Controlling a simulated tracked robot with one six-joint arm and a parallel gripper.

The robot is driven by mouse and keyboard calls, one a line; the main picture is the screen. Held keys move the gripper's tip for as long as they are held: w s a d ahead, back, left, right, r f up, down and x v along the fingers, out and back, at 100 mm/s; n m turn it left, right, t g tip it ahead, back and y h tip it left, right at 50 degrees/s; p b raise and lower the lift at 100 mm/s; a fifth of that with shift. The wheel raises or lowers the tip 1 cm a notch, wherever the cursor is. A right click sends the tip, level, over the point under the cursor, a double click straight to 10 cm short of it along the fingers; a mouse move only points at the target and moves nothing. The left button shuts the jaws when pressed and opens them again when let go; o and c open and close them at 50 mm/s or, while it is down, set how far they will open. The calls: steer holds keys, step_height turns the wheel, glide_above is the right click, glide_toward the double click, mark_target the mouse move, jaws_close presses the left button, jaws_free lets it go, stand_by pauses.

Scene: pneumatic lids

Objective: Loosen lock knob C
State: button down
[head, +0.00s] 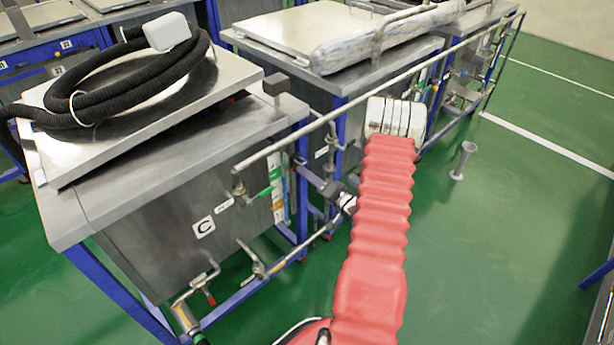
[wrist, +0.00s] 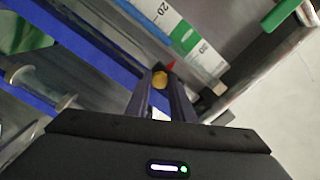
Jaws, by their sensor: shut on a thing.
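Lock knob C shows in the wrist view as a small yellow, brass-like round knob (wrist: 160,80), with a red pointed piece just beside it. My gripper (wrist: 162,98) has its two dark fingers on either side of the knob and is shut on it. The fingers hide part of the knob. In the head view my gripper (head: 328,190) reaches left to the blue post at the right end of the tank marked C (head: 180,235). The knob itself cannot be made out there.
A scale strip (wrist: 178,32) with numbers lies close beyond the fingers in the wrist view, with a green handle (wrist: 281,14) at upper right. A long pipe rail (head: 350,112) runs above my gripper. A grey stand (head: 464,160) is on the open green floor to the right.

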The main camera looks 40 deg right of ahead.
steer(key=shift+a, duration=0.25)
steer(key=c, duration=1.9)
jaws_free()
steer(key=o, duration=0.4)
steer(key=shift+d, duration=0.15)
steer(key=shift+c, duration=0.2)
steer(key=shift+s, duration=0.15)
